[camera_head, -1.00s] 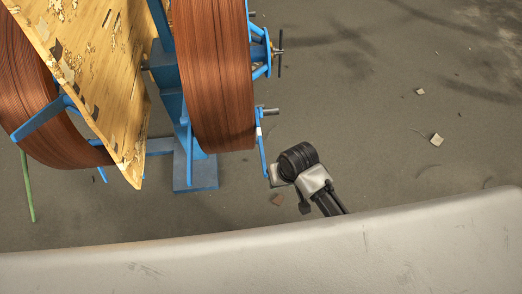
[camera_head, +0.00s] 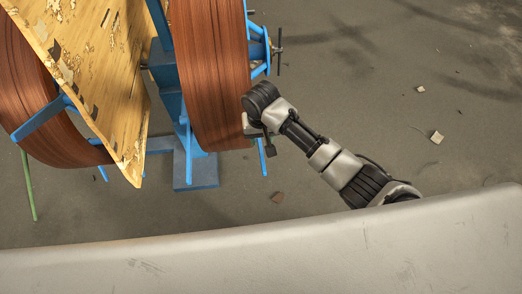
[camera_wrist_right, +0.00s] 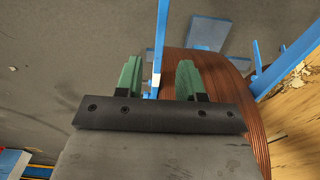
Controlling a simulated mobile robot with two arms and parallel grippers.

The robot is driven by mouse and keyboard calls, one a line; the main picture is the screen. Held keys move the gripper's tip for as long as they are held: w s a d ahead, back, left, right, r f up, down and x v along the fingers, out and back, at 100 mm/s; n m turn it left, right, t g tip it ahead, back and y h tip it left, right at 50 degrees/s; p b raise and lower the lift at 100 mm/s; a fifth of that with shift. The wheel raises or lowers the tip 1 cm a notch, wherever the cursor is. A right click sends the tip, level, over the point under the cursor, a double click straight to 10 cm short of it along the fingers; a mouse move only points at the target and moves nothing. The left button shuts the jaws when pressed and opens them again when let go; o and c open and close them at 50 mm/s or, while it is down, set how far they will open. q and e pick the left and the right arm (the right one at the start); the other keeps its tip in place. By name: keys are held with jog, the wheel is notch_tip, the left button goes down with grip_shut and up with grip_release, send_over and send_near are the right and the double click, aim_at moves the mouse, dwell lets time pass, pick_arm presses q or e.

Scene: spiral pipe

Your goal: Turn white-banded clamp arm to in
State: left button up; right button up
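The white-banded clamp arm (camera_wrist_right: 160,45) is a thin blue bar beside the copper-brown coil (camera_head: 208,80). In the right wrist view its white band (camera_wrist_right: 156,80) lies between the green fingers of my right gripper (camera_wrist_right: 159,66). The gripper is open, with a finger on each side of the bar and gaps showing. In the head view only the bar's lower end (camera_head: 264,162) shows below my right gripper (camera_head: 252,125). My wrist hides the band there, and the fingertips are not clear. My left gripper is not in view.
A tan flaked-wood panel (camera_head: 90,70) and a second coil (camera_head: 35,100) stand to the left. A blue stand foot (camera_head: 196,175) rests on the floor. A pale ledge (camera_head: 260,260) crosses the front. The floor at right is clear except for small scraps (camera_head: 437,137).

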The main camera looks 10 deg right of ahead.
aim_at(261, 149)
notch_tip(261, 149, down, 9)
jog(key=shift+r+b, duration=0.1)
jog(key=shift+b, duration=0.4)
grip_shut()
